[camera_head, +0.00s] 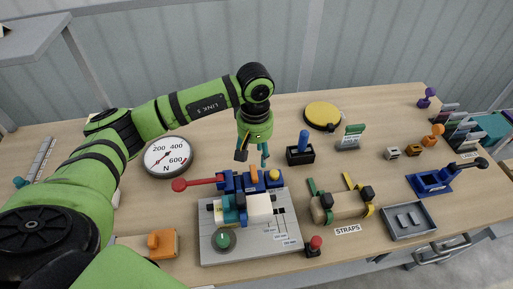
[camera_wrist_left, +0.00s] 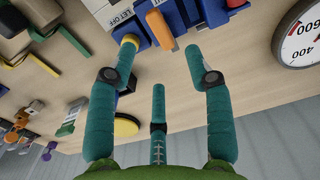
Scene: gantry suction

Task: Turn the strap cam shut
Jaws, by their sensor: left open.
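The strap stand is a tan wooden roll (camera_head: 343,208) in the head view, right of centre, behind a "STRAPS" label. A green strap (camera_head: 313,188) and a yellow strap (camera_head: 349,181) cross it, each with a dark cam block, the left one (camera_head: 326,200) and the right one (camera_head: 367,192). I cannot tell how far either cam is turned. My left gripper (camera_head: 254,156) is open and empty, left of and behind the straps, above the blue lever unit. Its spread teal fingers (camera_wrist_left: 162,58) show in the left wrist view. My right gripper is not in view.
A blue unit (camera_head: 229,184) with a red-knobbed lever stands behind a grey plate (camera_head: 252,248). A black box with a blue handle (camera_head: 304,142) and a red-topped button (camera_head: 314,245) stand near the straps. A grey tray (camera_head: 408,234) lies to their right. A round gauge (camera_head: 168,157) is at left.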

